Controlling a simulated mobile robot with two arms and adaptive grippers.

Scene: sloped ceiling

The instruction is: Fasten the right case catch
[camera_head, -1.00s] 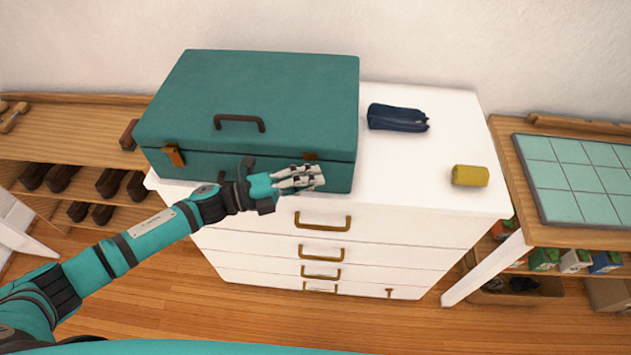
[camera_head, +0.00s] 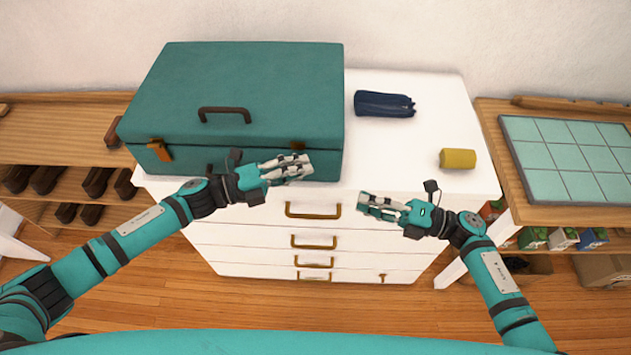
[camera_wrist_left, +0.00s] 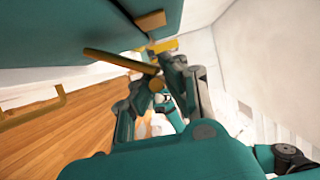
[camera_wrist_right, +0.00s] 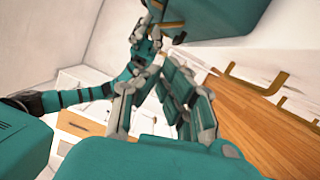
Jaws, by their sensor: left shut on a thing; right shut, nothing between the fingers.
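The closed green case (camera_head: 240,90) lies on the white dresser (camera_head: 440,110), with a brown handle (camera_head: 224,112) on its lid.
The left catch (camera_head: 160,150) is on the case's front left. Drawer handles (camera_head: 313,210) stick out below the grippers. A tiled-top table (camera_head: 575,160) stands at the right.

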